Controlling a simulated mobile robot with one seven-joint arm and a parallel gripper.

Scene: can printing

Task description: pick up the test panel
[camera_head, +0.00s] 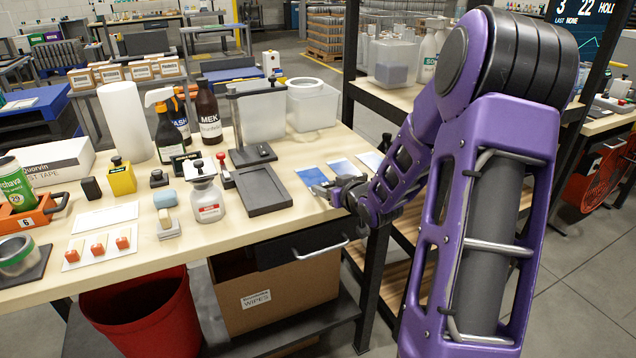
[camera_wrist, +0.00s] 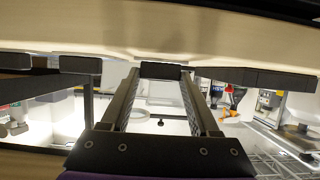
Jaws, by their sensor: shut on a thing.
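Several flat test panels in blue and white lie in a row near the right end of the workbench in the head view: a left one (camera_head: 312,176), a middle one (camera_head: 342,167) and a paler right one (camera_head: 370,159), partly behind my arm. My gripper (camera_head: 326,189) is low at the bench's front edge, at the near corner of the left panel. In the wrist view my gripper (camera_wrist: 160,72) has its two fingers on either side of a dark, thin edge. I take this to be the test panel; its face is hidden there.
A dark grey tray (camera_head: 268,194) lies left of the panels.

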